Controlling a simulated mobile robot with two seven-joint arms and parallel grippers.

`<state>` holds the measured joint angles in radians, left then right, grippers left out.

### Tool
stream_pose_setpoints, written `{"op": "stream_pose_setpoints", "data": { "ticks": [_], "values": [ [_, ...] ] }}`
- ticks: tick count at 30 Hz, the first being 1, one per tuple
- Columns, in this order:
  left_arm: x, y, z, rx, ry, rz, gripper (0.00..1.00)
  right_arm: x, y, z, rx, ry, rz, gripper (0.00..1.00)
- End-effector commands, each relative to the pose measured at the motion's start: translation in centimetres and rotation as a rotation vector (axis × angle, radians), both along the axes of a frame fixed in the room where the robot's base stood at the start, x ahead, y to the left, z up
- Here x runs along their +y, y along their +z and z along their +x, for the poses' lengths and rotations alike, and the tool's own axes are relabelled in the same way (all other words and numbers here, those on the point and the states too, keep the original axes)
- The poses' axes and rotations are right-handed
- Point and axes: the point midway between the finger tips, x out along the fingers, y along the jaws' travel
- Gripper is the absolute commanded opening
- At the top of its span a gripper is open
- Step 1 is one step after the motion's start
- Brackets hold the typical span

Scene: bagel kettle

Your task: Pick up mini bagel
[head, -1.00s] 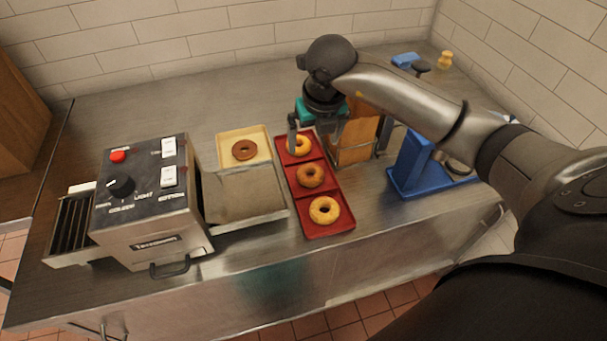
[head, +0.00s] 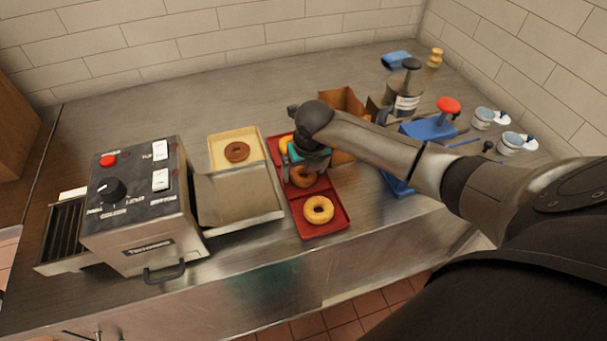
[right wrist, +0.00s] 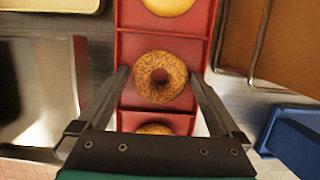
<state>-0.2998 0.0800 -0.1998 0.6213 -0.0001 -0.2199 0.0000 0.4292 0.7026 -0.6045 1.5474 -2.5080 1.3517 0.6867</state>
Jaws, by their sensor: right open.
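A red three-part tray (head: 337,226) holds three mini bagels in a row. The middle one is a browner, speckled bagel (head: 302,178), partly covered by my gripper. The far bagel (head: 285,145) is mostly hidden behind my gripper. My right gripper (head: 306,172) is open above the middle compartment. In the right wrist view, the speckled bagel (right wrist: 161,77) lies between the spread fingertips, with visible gaps on both sides. The far bagel (right wrist: 168,4) and front bagel (right wrist: 155,129) are cut off or partly covered. My left gripper is not in view.
A cream tray (head: 215,163) with a chocolate bagel (head: 237,152) sits left of the red tray. A toaster-like machine (head: 140,215) with a metal chute (head: 235,195) stands at left. A brown holder (head: 345,100) and blue stand (head: 430,128) are close on the right.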

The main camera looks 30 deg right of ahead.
Motion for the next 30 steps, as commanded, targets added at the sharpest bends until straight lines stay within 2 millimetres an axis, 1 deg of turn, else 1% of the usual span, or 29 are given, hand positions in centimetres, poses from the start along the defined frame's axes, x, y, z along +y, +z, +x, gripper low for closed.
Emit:
{"op": "stream_pose_setpoints", "data": {
  "ticks": [6, 7, 24, 25, 30],
  "values": [
    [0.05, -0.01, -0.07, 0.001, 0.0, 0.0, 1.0, -0.02, -0.06, 0.04, -0.001, 0.0, 0.0, 1.0],
    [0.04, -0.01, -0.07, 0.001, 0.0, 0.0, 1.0, -0.02, -0.05, 0.04, -0.001, 0.0, 0.0, 0.98],
    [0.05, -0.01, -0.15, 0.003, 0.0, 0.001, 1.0, -0.03, -0.01, 0.05, -0.001, 0.0, 0.0, 0.34],
    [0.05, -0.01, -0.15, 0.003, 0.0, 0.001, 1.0, -0.03, -0.01, 0.05, -0.001, 0.0, 0.0, 0.31],
    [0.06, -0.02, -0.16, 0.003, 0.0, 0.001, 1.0, -0.04, 0.01, 0.05, -0.001, 0.0, 0.0, 0.31]
  ]
}}
